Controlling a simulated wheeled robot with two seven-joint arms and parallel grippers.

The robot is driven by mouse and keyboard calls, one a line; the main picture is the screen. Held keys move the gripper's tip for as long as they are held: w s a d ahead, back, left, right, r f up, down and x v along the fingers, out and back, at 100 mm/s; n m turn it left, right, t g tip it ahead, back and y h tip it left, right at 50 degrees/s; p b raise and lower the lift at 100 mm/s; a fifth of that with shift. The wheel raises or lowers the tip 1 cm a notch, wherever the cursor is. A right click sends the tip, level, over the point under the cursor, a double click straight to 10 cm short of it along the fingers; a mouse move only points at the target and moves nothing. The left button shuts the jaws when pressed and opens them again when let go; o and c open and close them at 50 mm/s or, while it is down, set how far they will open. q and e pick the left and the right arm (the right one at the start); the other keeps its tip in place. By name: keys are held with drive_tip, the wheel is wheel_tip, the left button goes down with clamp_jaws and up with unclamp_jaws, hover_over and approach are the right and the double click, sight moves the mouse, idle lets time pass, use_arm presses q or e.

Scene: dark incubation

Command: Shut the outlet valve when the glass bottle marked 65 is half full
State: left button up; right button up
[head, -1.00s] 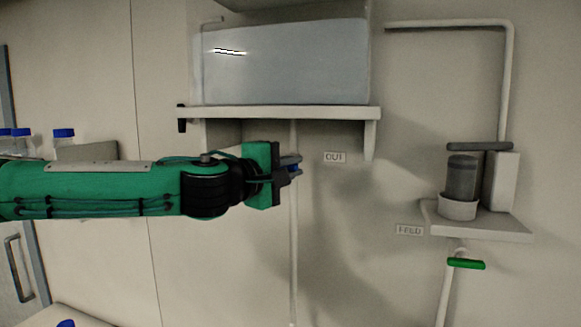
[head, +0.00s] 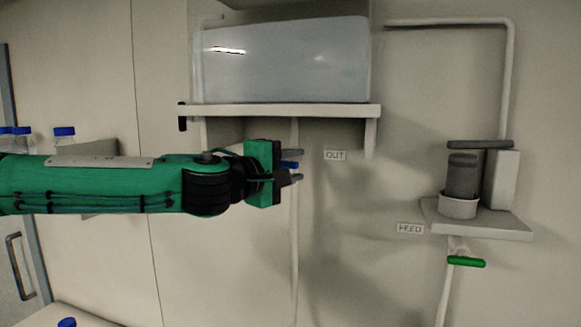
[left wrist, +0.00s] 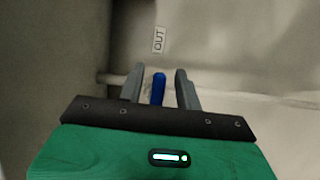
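The blue outlet valve handle (head: 290,165) is on the thin vertical pipe (head: 295,240) beside the OUT label (head: 335,155). It lies crosswise to the pipe in both views. My left gripper (head: 295,166) is at the handle, its fingers spread on either side. In the left wrist view the blue handle (left wrist: 158,88) stands between the open fingers (left wrist: 160,88), with gaps on both sides. Several blue-capped glass bottles (head: 64,140) stand at the far left, partly behind my arm. A blue cap (head: 67,322) shows at the bottom edge. No mark 65 or fill level is readable. My right gripper is not visible.
A large translucent tank (head: 285,60) sits on a white shelf (head: 280,111) above the valve. At right, a bracket (head: 480,230) carries a grey cylinder (head: 462,175), with a green handle (head: 466,262) below, near the FEED label (head: 410,229). The wall between is clear.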

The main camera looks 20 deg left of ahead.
use_arm(q)
drive_tip(key=shift+a, duration=0.1)
drive_tip(key=v, duration=1.3)
drive_tip(key=shift+s+b, duration=0.3)
drive_tip(key=shift+s, duration=0.1)
